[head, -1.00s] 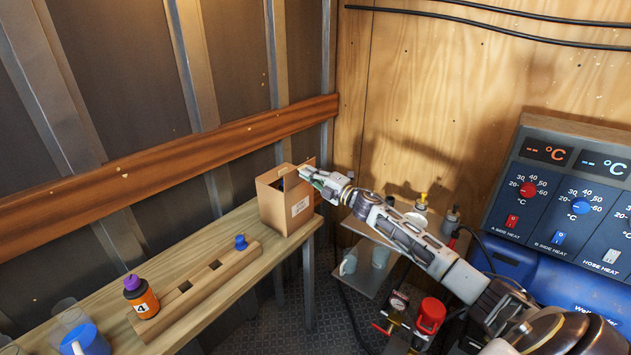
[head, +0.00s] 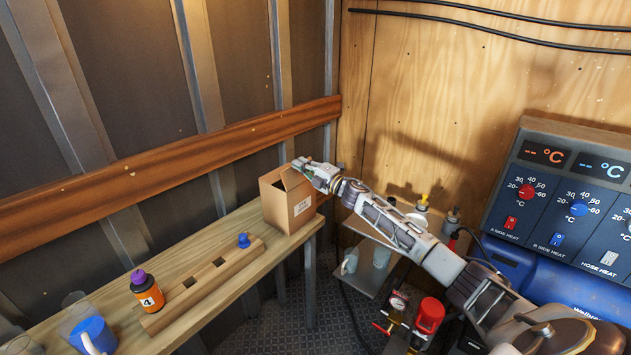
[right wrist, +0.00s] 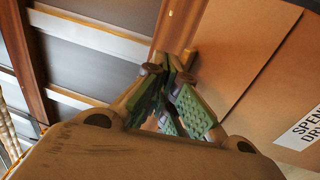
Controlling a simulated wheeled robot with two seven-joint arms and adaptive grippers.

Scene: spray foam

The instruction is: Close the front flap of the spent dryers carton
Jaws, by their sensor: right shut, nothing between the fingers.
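The spent dryers carton (head: 288,207) is a brown cardboard box with a white label, standing at the far right end of the wooden bench. Its top shows a dark opening in the head view. In the right wrist view the carton (right wrist: 262,85) fills the right side, with part of its label readable and a seam between cardboard panels. My right gripper (head: 302,164) is shut and empty at the carton's upper right edge. Its green-padded fingertips (right wrist: 178,62) lie close beside the cardboard; I cannot tell whether they touch. My left gripper is not in view.
A shelf (head: 362,275) with cups is below my right arm.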

